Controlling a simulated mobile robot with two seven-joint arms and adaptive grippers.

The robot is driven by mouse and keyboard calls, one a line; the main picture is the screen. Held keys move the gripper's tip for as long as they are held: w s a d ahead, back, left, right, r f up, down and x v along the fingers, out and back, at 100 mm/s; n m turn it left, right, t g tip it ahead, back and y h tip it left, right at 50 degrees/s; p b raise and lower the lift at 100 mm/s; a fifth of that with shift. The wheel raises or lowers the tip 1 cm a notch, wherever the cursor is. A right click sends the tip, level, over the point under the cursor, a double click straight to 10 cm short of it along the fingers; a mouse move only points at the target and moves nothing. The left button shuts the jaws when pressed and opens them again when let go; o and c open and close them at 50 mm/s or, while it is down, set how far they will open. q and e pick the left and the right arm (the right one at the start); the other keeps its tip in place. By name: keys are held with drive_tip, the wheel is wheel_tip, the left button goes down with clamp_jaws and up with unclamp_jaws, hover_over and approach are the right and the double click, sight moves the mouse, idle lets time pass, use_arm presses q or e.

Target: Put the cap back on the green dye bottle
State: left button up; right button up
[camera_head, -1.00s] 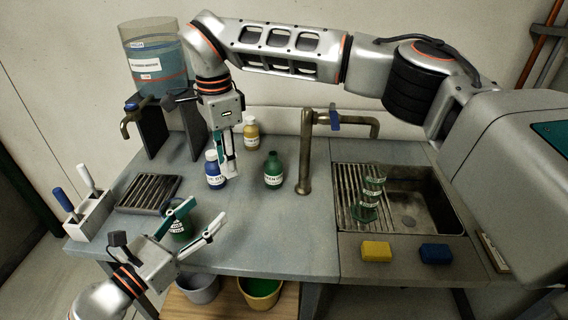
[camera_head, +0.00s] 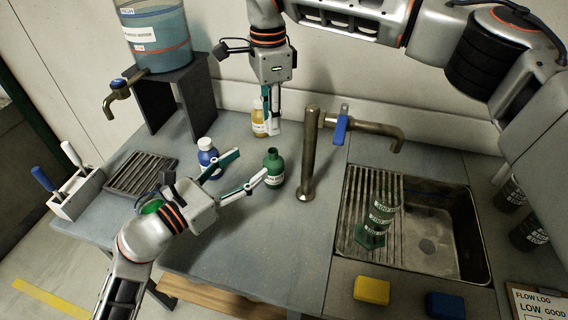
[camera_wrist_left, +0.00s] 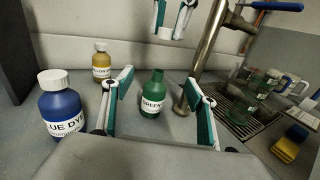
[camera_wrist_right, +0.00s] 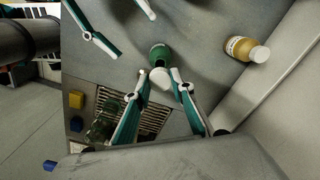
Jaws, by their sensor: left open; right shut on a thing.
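The green dye bottle (camera_head: 274,170) stands upright on the bench with its dark neck bare; it also shows in the left wrist view (camera_wrist_left: 153,97). My right gripper (camera_head: 271,125) points down above and behind it. It is shut on a white cap (camera_wrist_right: 160,76), which also shows in the left wrist view (camera_wrist_left: 165,33). In the right wrist view the cap overlaps the green bottle (camera_wrist_right: 158,54), but it is held apart above it. My left gripper (camera_head: 251,166) is low, open and empty. Its fingers point at the green bottle, with the bottle just beyond the tips.
The capped blue bottle (camera_head: 207,160) stands left of the green one, close to my left gripper. The yellow bottle (camera_head: 258,122) stands behind. A tall tap (camera_head: 309,160) rises close on the right, before the sink (camera_head: 435,240). A green vessel (camera_head: 150,206) is partly hidden by my left arm.

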use_arm(q)
drive_tip(key=shift+w+d, duration=0.1)
use_arm(e)
drive_tip(key=shift+d, duration=0.1)
use_arm(q)
approach(274, 167)
drive_tip(key=w+f, duration=0.2)
drive_tip(key=f, duration=0.1)
drive_tip(key=shift+w+d, duration=0.15)
drive_tip(key=shift+w, duration=0.25)
drive_tip(key=x, duration=0.7)
drive_tip(key=shift+w+d, duration=0.15)
clamp_jaws()
use_arm(e)
hover_over(273, 150)
drive_tip(key=shift+f, duration=2.45)
